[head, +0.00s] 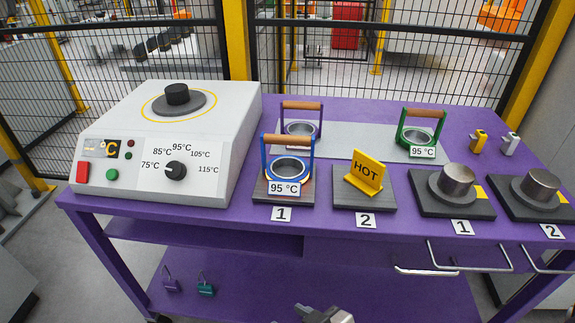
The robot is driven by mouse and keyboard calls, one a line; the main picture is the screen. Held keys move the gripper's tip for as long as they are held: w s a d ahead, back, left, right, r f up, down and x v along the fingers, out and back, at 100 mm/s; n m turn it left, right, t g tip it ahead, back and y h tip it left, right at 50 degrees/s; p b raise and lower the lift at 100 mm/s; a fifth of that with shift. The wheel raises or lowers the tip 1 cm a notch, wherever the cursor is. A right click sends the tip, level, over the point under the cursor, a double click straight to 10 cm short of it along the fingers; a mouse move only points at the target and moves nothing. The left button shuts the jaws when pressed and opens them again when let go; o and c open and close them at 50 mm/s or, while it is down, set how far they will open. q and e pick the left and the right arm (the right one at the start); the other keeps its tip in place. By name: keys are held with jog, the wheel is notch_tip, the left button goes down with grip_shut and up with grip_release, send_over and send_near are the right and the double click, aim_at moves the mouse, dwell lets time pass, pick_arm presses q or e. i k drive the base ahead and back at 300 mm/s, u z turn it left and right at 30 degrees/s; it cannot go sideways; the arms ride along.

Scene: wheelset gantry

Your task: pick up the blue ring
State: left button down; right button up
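The blue ring (264,163) has an upright blue frame with a wooden handle across its top and a white "95 °C" tag on its front. It rests on a dark square plate (262,196) behind a label "1", with some orange showing around its lower edge. Part of a grey gripper (318,314) shows at the bottom edge, low in front of the table and well apart from the ring. It seems to be my right one; its fingers are mostly cut off. My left gripper is out of view.
A purple ring (318,118) stands just behind the blue one, and a green ring (403,136) stands right. A heater box (215,150) is at left. A yellow "HOT" sign (367,170) stands on plate 2. Metal cylinders (458,180) and drawer handles (470,266) are at right.

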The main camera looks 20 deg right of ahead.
aim_at(278, 186)
jog(key=u, duration=1.7)
jog(key=i, duration=1.25)
jog(key=z, duration=2.55)
